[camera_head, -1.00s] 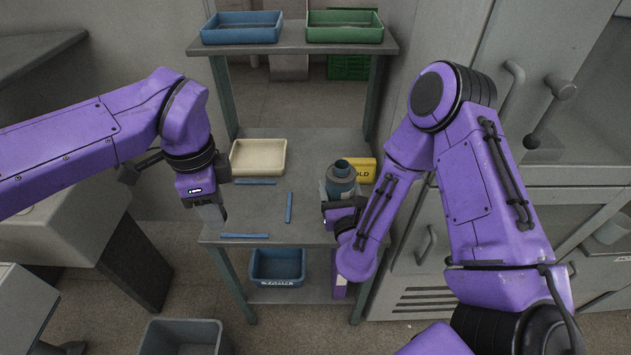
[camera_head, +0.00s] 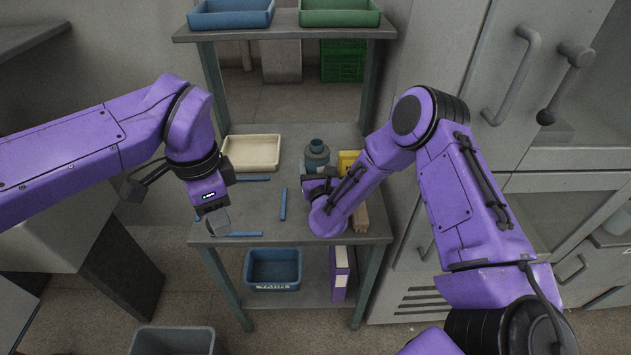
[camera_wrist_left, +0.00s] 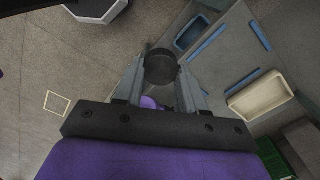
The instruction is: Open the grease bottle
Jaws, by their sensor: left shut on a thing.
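The grease bottle (camera_head: 316,158) is dark blue-grey and stands upright at the right of the grey table, its narrow neck uncovered. My right gripper (camera_head: 317,184) is at the bottle's lower part and appears shut on it; its fingers are mostly hidden by my own arm. My left gripper (camera_head: 217,224) is over the table's front left corner. In the left wrist view, its fingers are shut on a dark round cap (camera_wrist_left: 161,67), clear of the bottle.
A cream tray (camera_head: 251,153) and several blue strips (camera_head: 283,204) lie on the table (camera_head: 262,222). A yellow box (camera_head: 348,162) stands behind my right arm, and a wooden block (camera_head: 361,217) is at the right edge. A blue bin (camera_head: 273,268) and purple binder (camera_head: 340,273) are on the shelf below.

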